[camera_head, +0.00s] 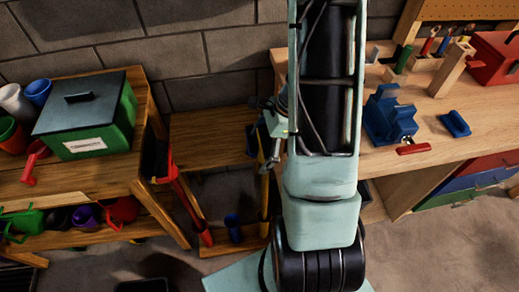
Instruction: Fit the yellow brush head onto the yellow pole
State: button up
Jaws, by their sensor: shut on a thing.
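The yellow pole (264,194) stands upright in the low wooden rack between the two tables, partly hidden by my arm. My gripper (270,152) is just left of my arm, above the visible part of the pole. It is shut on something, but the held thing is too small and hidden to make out. I cannot tell whether the gripper touches the pole. I cannot make out the yellow brush head.
A red pole (187,203) and a blue holder (232,224) are in the rack, left of the yellow pole. The left table (140,125) bears a green box (112,125). The right workbench (440,125) bears a blue vise-like tool (390,116). Bare floor lies at the lower right.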

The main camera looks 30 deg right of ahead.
jog(key=shift+f+b, duration=0.3)
jog(key=shift+f, duration=0.1)
jog(key=o, duration=0.9)
jog(key=v, duration=1.2)
jog(key=shift+r, duration=0.1)
